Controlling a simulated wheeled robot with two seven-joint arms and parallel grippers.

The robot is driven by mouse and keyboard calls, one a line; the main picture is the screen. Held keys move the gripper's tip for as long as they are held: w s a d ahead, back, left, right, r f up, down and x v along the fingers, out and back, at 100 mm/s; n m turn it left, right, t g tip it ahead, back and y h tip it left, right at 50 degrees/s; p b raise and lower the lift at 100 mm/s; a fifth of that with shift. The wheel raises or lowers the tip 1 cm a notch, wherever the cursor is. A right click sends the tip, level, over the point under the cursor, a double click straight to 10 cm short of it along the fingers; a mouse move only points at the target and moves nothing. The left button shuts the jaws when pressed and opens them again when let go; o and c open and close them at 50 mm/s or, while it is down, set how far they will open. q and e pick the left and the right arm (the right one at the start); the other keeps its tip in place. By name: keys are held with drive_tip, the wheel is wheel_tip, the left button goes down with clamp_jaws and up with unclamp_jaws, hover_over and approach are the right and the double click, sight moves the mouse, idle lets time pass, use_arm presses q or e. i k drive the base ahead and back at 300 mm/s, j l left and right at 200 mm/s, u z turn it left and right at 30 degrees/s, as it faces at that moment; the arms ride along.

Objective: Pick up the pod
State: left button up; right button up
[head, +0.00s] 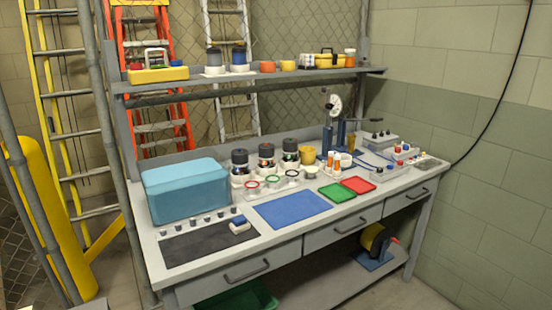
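Three upright dark-topped, white-based canisters stand in a row at the back of the workbench: a left one (239,162), a middle one (266,156) and a right one (290,153). Two similar ones, a grey-topped canister (214,60) and a blue-banded canister (238,58), stand on the shelf above. I cannot tell which of these is the pod. Small rings with coloured rims, including a red-rimmed ring (272,182), lie in front of the bench canisters. Neither of my grippers is in view.
A large blue box (186,190) fills the bench's left end. A black mat (200,245), blue mat (291,209), green tray (337,192) and red tray (358,185) lie along the front. A gauge stand (334,108) and small devices (370,138) crowd the right. The blue mat is clear.

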sight(263, 163)
drive_tip(key=i+l, duration=0.3)
drive_tip(key=i+l+u, duration=0.15)
drive_tip(key=l, duration=0.25)
drive_tip(key=i+l, duration=0.4)
drive_tip(key=i+l+u, duration=0.15)
drive_tip(key=i+l, duration=0.35)
drive_tip(key=l, duration=0.3)
drive_tip(key=i+l+u, duration=0.1)
drive_tip(key=i+l, duration=0.15)
drive_tip(key=l, duration=0.15)
drive_tip(key=i+l+u, duration=0.1)
drive_tip(key=l, duration=0.35)
drive_tip(key=i+l, duration=0.35)
drive_tip(key=l+u, duration=0.05)
